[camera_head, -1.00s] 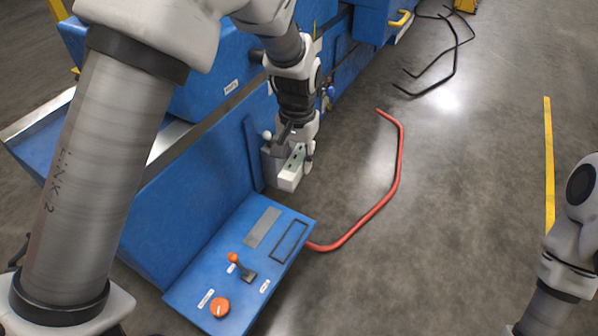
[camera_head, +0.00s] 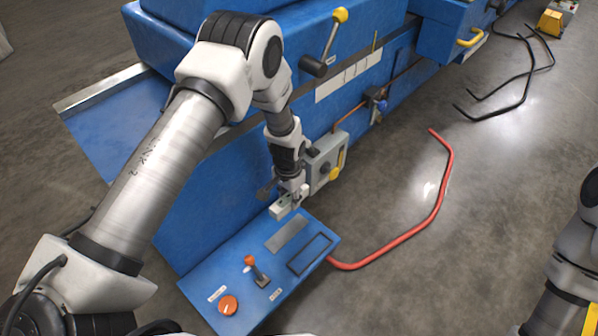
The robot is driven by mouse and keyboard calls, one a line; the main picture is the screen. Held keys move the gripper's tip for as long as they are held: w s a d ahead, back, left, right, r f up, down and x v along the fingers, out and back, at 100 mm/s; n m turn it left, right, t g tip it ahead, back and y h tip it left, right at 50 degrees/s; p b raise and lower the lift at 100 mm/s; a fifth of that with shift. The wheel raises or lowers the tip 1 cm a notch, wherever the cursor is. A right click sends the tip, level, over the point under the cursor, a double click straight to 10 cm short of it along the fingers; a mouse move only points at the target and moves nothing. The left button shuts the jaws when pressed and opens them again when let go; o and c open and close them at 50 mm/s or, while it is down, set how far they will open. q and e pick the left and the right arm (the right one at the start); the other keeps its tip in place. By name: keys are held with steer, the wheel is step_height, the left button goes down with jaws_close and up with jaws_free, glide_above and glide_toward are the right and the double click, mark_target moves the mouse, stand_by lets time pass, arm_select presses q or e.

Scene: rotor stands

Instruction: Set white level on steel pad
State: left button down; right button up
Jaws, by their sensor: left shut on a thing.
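The white level (camera_head: 281,210) is a small white block with green marks on its top. My left gripper (camera_head: 288,198) is shut on it, at the far edge of the blue control panel (camera_head: 232,272). A grey rectangle, which looks like the steel pad (camera_head: 288,235), lies on the panel just nearer than the level. The level appears to be above the panel and short of the pad; the exact gap is hard to tell. My right arm shows at the right edge, but its gripper is out of view.
A black-outlined rectangle (camera_head: 309,254), an orange-knobbed lever (camera_head: 256,270) and an orange dial (camera_head: 228,305) are on the panel. A grey box with a yellow knob (camera_head: 327,163) is right behind my left gripper. A red bent bar (camera_head: 437,200) curves over the floor.

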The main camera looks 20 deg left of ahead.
arm_select(q)
steer(key=f, duration=0.1)
steer(key=s+f, duration=0.1)
steer(key=f, duration=0.2)
steer(key=shift+s+a, duration=0.3)
steer(key=shift+s, duration=0.1)
step_height(320, 180, down, 6)
steer(key=b, duration=0.5)
steer(key=shift+r, duration=0.2)
steer(key=shift+f, duration=0.15)
steer(key=shift+p, duration=0.3)
